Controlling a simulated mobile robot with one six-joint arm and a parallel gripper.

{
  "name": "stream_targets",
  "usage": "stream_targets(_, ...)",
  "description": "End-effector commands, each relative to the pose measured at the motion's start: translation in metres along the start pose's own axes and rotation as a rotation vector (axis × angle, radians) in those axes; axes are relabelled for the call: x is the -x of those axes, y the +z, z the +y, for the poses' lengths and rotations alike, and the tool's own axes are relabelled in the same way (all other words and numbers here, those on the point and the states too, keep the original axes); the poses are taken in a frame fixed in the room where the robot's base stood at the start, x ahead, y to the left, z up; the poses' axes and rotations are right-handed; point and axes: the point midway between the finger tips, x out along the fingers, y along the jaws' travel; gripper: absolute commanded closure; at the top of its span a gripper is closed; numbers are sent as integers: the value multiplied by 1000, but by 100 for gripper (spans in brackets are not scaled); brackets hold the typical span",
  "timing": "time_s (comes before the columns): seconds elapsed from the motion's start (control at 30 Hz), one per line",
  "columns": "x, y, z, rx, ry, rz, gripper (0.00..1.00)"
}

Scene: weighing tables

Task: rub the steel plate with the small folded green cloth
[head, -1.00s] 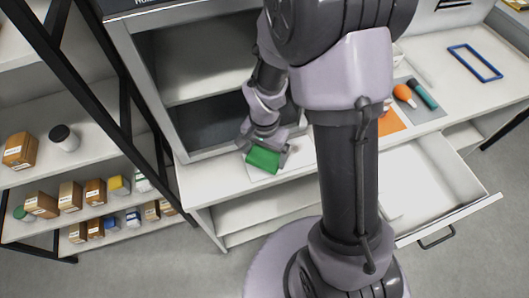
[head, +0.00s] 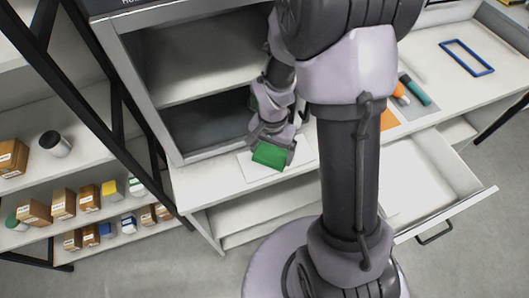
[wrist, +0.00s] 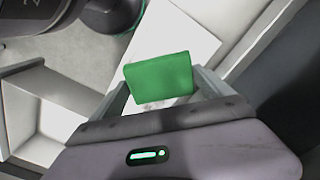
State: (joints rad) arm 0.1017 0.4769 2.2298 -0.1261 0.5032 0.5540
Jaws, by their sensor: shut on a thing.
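The small folded green cloth (head: 270,156) is held between the fingers of my gripper (head: 273,141) at the front of the bench, left of my arm's column. In the wrist view the green cloth (wrist: 158,74) spans the gap between both fingers. Below it lies a flat pale rectangular sheet (head: 302,150), which also shows in the wrist view (wrist: 185,35). I cannot tell whether this sheet is the steel plate or a mat under it. A few dark specks show just below the cloth in the wrist view. Contact between cloth and surface is not clear.
An open-fronted cabinet (head: 180,125) stands directly behind my gripper. At right are an orange-handled tool (head: 401,92), a teal tool (head: 416,91) and a blue frame (head: 466,57). An open drawer (head: 425,190) juts out at front right. Shelves with boxes (head: 63,202) stand at left.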

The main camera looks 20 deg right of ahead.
Motion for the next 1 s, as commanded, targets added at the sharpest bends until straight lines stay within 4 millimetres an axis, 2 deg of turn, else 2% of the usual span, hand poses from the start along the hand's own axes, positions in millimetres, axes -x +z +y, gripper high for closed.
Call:
stream_targets(0.3,-3,-22,22,-3,0,0,42)
stream_targets(0.53,-3,-28,28,-1,0,0,42)
stream_targets(0.8,-1,-49,49,-2,0,0,42)
stream_targets(1.0,-2,-56,56,-1,-1,2,42)
